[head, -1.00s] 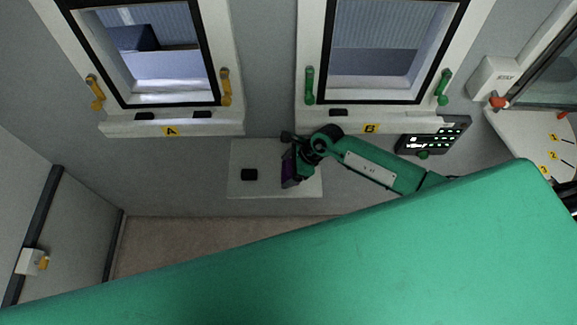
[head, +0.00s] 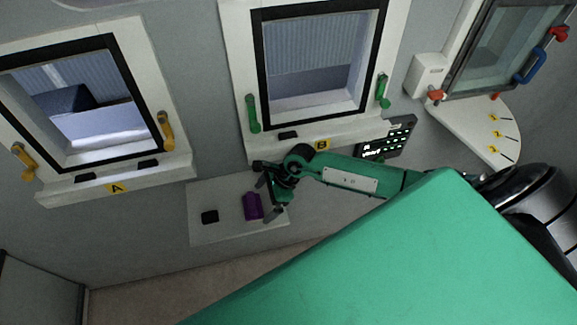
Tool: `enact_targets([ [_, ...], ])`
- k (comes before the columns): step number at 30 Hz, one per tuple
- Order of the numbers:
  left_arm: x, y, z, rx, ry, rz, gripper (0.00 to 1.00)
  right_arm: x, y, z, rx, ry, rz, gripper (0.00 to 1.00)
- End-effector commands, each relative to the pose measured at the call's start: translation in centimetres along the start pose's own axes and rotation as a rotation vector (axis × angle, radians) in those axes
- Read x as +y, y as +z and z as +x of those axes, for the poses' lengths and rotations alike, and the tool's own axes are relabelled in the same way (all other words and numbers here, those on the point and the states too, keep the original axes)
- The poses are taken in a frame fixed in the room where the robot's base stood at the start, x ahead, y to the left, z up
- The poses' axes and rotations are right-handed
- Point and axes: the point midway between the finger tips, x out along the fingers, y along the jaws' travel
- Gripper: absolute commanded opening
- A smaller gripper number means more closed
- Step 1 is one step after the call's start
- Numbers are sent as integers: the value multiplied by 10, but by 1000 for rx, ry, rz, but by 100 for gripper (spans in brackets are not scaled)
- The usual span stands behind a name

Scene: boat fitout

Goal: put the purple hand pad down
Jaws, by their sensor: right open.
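The purple hand pad (head: 252,206) rests on the pale shelf (head: 215,232) below the windows. My right gripper (head: 268,194) is open just to the right of the pad, with its fingers apart and nothing between them that I can see. Whether a finger still touches the pad is too small to tell. My left gripper is not in view.
Window A (head: 85,105) has yellow handles and window B (head: 315,62) green ones. A black panel (head: 388,138) is mounted right of the shelf. A white numbered ledge (head: 470,122) is at the right.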

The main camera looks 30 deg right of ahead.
Motion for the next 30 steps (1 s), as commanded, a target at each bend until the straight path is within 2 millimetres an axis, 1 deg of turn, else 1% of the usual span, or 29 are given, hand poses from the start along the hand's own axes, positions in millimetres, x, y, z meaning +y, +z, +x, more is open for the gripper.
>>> enact_targets([
  [1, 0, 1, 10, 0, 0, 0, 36, 0, -12, -1, 3, -1, 0, 100],
  [3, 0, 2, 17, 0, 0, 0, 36, 0, -23, -8, 3, -1, 0, 100],
  [7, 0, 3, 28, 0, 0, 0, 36, 0, -41, -20, 3, 0, 0, 100],
  [12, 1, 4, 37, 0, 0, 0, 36, 0, -58, -33, 2, 0, 0, 100],
  [18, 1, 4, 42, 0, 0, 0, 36, 1, -66, -42, -1, 2, 0, 100],
  [30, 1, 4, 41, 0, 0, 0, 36, 0, -67, -43, -1, 1, 0, 100],
])
